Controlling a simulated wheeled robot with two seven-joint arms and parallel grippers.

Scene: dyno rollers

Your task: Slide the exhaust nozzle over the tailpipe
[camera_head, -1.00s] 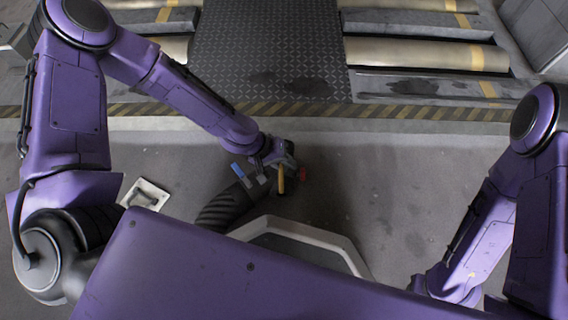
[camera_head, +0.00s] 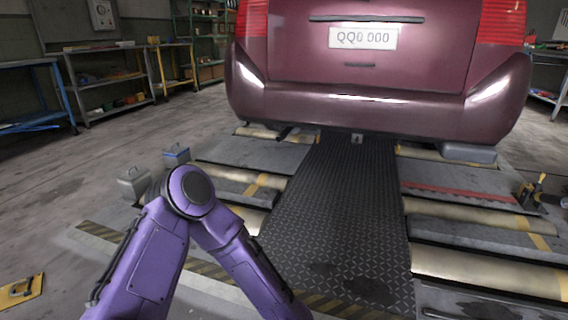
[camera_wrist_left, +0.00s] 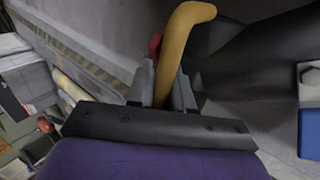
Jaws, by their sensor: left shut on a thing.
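My left gripper (camera_wrist_left: 163,92) shows in the left wrist view, its fingers shut on the yellow handle (camera_wrist_left: 182,32) of the exhaust nozzle. The nozzle's thick black body (camera_wrist_left: 255,58) extends to the right in that view, and its open end cannot be made out. In the head view, a small dark stub that looks like the tailpipe (camera_head: 286,131) sticks out under the left part of the car's rear bumper. My right gripper is in neither current view.
Grey and blue boxes (camera_head: 133,183) stand left of the rollers. Workbenches (camera_head: 110,75) line the left wall. Open floor lies at left.

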